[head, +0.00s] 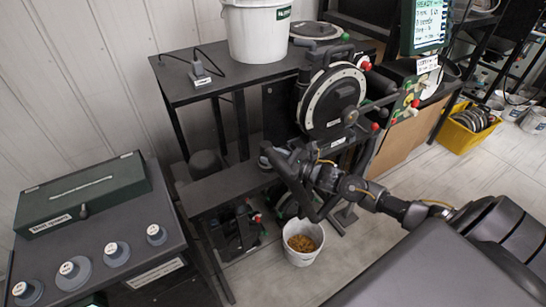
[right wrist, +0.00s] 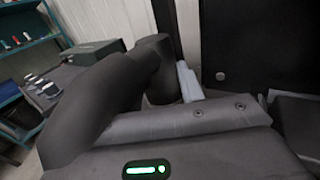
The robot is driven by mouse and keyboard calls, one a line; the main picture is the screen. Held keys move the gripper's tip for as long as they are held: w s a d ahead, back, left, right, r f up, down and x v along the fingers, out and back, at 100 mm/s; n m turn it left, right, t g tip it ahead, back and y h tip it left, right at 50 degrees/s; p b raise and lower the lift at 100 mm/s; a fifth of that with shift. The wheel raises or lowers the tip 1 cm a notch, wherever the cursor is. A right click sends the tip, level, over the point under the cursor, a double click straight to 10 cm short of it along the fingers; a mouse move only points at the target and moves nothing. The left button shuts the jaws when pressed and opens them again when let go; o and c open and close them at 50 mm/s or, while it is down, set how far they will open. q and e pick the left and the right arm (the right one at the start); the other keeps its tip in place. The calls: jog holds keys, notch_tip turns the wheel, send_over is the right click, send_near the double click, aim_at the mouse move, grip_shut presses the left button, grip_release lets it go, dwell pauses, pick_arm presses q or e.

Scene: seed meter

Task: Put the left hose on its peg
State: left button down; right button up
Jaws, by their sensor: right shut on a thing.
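A thick dark hose (head: 308,203) hangs in a bend in front of the seed meter (head: 333,100), a black housing with a pale-rimmed round face. My right gripper (head: 296,163) is at the hose's upper part, below the meter, and is shut on it. In the right wrist view the hose (right wrist: 105,105) fills the left and curves over at the top. A light grey piece (right wrist: 188,82) stands beside it; I cannot tell what it is. I cannot make out the peg clearly. My left gripper is not in view.
A white bucket (head: 256,35) stands on the black bench (head: 195,88). A small white pail (head: 290,246) with yellow-brown seed sits on the floor below. A dark green box (head: 83,195) and several round grey parts lie on the left cabinet. A yellow crate (head: 468,128) is at the right.

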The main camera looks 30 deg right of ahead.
jog(key=shift+f+b, duration=0.5)
jog(key=shift+b, duration=0.1)
dwell(0.7)
jog(key=o, duration=1.2)
jog(key=shift+s, duration=0.15)
jog(key=shift+s+d+f, duration=0.1)
jog(key=shift+s+d, duration=0.1)
jog(key=shift+s, duration=0.05)
jog(key=b+v, duration=0.3)
jog(key=v, duration=0.7)
jog(key=shift+r, duration=0.2)
